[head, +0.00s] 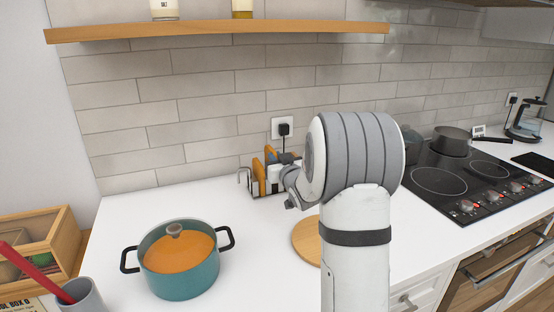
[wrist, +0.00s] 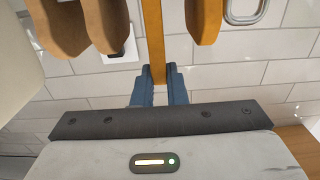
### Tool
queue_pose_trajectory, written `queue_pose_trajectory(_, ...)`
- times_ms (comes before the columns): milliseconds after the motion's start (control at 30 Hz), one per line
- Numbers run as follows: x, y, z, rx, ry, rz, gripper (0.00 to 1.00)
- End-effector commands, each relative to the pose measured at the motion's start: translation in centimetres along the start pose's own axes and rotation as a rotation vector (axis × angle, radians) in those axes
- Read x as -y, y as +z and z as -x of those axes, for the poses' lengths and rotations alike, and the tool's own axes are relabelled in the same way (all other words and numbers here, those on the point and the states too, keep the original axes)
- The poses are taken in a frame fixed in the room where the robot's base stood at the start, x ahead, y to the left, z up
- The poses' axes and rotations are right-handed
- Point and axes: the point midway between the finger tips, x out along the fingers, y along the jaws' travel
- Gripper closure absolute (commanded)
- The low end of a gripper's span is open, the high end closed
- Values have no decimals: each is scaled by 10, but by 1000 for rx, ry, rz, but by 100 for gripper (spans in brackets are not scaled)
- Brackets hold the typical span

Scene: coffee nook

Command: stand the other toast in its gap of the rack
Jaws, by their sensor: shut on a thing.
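The rack (head: 243,178) stands on the white counter near the back wall, with a metal loop handle at its left end; the handle also shows in the wrist view (wrist: 245,18). An orange-brown toast (head: 258,172) stands upright in it near the handle; it also shows in the wrist view (wrist: 206,22). My gripper (wrist: 160,80) is shut on another toast (wrist: 153,35), seen edge-on between the fingertips. In the head view, my wrist and arm hide most of the gripper and the rack's right part. I cannot tell whether the held toast's lower edge is in a gap.
Two brown rounded pieces (wrist: 82,25) show beside the held toast in the wrist view. A teal pot (head: 180,262) with an orange lid stands front left. A round wooden board (head: 305,238) lies partly behind my arm. A wooden shelf (head: 220,25) hangs above. A cooktop (head: 470,185) is at right.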

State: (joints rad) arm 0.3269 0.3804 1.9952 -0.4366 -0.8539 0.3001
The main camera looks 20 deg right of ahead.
Motion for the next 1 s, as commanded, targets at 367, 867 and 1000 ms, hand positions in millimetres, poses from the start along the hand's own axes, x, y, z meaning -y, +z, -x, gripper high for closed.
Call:
queue_pose_trajectory(367,-1,-1,0,0,1,0,86)
queue_pose_trajectory(867,-1,0,1,0,2,0,63)
queue_pose_trajectory(1000,-3,-1,10,-1,4,0,63)
